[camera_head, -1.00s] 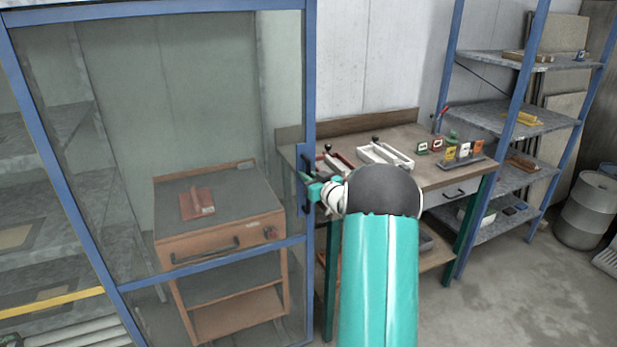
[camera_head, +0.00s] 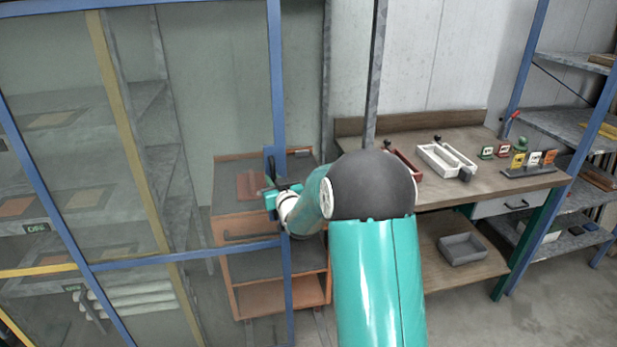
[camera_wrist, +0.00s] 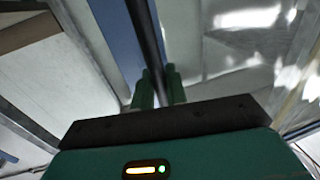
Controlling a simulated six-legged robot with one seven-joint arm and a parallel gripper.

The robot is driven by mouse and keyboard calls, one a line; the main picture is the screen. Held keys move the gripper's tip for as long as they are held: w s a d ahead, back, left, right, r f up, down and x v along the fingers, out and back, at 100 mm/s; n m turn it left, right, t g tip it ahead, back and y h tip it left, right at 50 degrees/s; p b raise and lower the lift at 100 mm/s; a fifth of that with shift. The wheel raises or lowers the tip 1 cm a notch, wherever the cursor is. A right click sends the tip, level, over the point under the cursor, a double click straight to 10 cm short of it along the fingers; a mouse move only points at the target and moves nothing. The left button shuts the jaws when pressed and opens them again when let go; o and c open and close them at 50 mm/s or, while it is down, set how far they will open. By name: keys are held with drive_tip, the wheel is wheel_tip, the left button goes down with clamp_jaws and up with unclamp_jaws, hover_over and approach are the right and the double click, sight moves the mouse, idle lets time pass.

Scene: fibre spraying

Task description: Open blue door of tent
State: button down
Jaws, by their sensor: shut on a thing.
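The tent door is a see-through panel in a blue frame (camera_head: 277,90), at the left and middle of the head view. Its free edge stands apart from the grey post (camera_head: 376,70), with a gap between them. A dark handle on a blue plate sits on that edge. My gripper (camera_head: 270,190) is at the handle, seen small from behind my arm. In the wrist view my green fingers (camera_wrist: 158,88) are closed around the dark handle bar (camera_wrist: 147,45), next to the blue frame (camera_wrist: 115,35). The exact finger contact is partly hidden.
An orange-brown cart (camera_head: 270,300) stands behind the door. A wooden workbench (camera_head: 470,200) with white and red trays and small coloured items stands to the right. Shelves with blue posts (camera_head: 525,75) are at the far right. Open grey floor lies at the lower right.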

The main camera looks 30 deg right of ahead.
sight(168, 185)
drive_tip(key=w+a, duration=0.2)
drive_tip(key=a, duration=0.7)
drive_tip(key=w+a, duration=0.3)
drive_tip(key=a, duration=0.7)
drive_tip(key=w+a, duration=0.3)
drive_tip(key=a, duration=0.6)
drive_tip(key=shift+w+a+r, duration=0.1)
drive_tip(key=shift+w+a, duration=0.1)
drive_tip(key=c, duration=1.5)
unclamp_jaws()
drive_tip(key=shift+s, duration=0.1)
drive_tip(key=s, duration=0.4)
drive_tip(key=s+a, duration=0.1)
drive_tip(key=s, duration=0.8)
drive_tip(key=shift+s+a, duration=0.15)
drive_tip(key=shift+s, duration=0.15)
